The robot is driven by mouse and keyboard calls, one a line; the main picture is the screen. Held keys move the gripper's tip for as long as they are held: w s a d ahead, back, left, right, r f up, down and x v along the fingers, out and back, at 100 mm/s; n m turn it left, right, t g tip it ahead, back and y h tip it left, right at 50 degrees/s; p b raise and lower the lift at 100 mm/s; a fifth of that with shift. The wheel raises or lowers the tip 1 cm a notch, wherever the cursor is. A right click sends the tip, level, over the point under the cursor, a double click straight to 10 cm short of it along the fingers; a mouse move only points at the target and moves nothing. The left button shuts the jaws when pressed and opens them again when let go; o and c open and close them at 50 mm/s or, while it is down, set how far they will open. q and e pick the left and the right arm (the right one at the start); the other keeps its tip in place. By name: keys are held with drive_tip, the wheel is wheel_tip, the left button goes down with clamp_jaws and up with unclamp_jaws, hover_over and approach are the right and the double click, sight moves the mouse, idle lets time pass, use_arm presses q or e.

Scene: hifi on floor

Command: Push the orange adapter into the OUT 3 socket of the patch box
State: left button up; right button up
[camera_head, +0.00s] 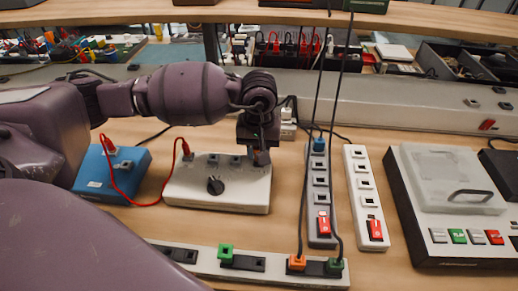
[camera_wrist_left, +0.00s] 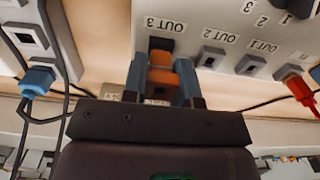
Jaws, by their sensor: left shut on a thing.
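The patch box (camera_head: 218,190) is a pale box with a black knob, left of the middle in the head view. It also fills the top of the left wrist view (camera_wrist_left: 222,25), with labels OUT 1, OUT 2 and OUT 3. My left gripper (camera_wrist_left: 161,80) is shut on the orange adapter (camera_wrist_left: 160,62). The adapter's front end is right at the dark OUT 3 socket (camera_wrist_left: 161,43); I cannot tell how deep it sits. In the head view my left gripper (camera_head: 261,157) is over the box's back right corner and hides the adapter.
A red cable (camera_head: 128,195) links the box to a blue box (camera_head: 105,173). Power strips (camera_head: 318,190) stand close on the right, with black cables hanging above. Another strip (camera_head: 205,258) lies in front, holding green and orange plugs. A grey device (camera_head: 450,200) stands farther right.

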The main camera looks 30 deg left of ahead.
idle(0.6)
use_arm(q)
drive_tip(key=o, duration=1)
drive_tip(key=shift+c, duration=0.2)
